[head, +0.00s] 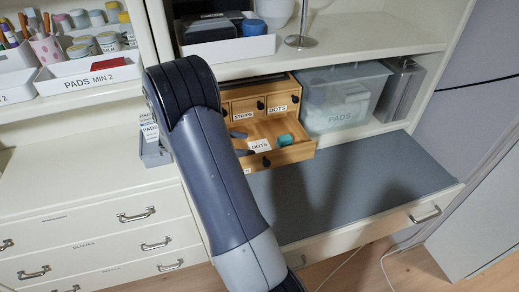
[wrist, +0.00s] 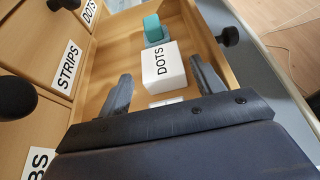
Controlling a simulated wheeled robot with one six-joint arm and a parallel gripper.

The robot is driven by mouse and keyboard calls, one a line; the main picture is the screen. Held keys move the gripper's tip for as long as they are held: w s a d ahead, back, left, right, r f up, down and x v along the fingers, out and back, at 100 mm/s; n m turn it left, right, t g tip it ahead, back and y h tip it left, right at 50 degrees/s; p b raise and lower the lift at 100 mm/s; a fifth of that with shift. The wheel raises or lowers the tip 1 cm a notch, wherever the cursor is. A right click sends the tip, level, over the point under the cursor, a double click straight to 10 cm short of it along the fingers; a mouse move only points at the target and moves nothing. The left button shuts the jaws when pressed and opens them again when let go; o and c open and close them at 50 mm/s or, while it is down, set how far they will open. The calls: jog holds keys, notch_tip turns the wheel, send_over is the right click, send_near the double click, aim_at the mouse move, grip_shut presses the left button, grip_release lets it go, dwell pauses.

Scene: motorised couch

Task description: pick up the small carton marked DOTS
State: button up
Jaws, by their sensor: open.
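The small white carton marked DOTS (wrist: 163,66) stands in the open wooden drawer, and it also shows in the head view (head: 260,145). My gripper (wrist: 165,82) is open, with one finger on each side of the near part of the carton in the wrist view. The fingers look apart from the carton, though I cannot tell the exact gap. In the head view my arm hides the left part of the drawer box.
Drawer fronts labelled STRIPS (wrist: 67,67) and DOTS stand close by, with dark knobs. A clear PADS bin (head: 343,100) is to the right. The grey pull-out surface (head: 350,185) below is clear.

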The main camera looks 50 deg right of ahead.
aim_at(262, 146)
jog(key=p+x, duration=0.1)
jog(key=x, duration=0.5)
jog(key=c, duration=0.7)
